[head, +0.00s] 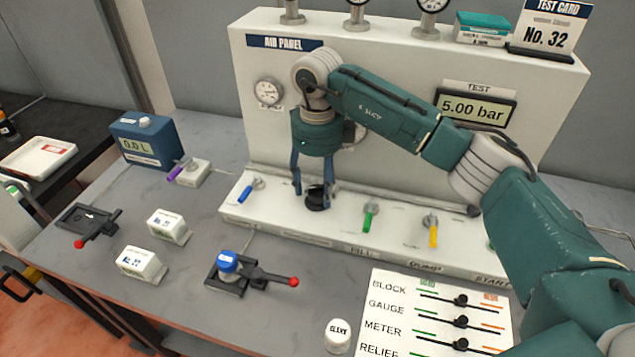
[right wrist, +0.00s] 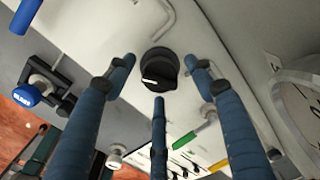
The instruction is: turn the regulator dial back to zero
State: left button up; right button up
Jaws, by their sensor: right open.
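The regulator dial (head: 316,198) is a round black knob on the ledge of the air panel. In the right wrist view the dial (right wrist: 158,68) shows a white pointer mark toward the left of its face. My right gripper (head: 314,187) has blue fingers and hangs over the dial, pointing down. In the right wrist view its fingers stand open around the dial, with gaps visible between fingertips and knob. The test display (head: 474,106) reads 5.00 bar. My left gripper is not in view.
Blue (head: 250,188), green (head: 370,216) and yellow (head: 432,231) valve levers sit along the same ledge, either side of the dial. A clamp with a blue-capped part (head: 228,262) stands in front. A slider card (head: 440,312) lies at front right. My right arm hides part of the panel.

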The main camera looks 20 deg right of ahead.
jog(key=c, duration=1.1)
jog(key=shift+f+n+b, duration=0.2)
jog(key=shift+n+b, duration=0.5)
jog(key=shift+b, duration=0.1)
jog(key=shift+c, duration=0.2)
jog(key=shift+r+n+b, duration=0.15)
jog(key=shift+n+b, duration=0.2)
jog(key=shift+n, duration=0.45)
jog(key=o, duration=1.1)
jog(key=shift+o, duration=0.2)
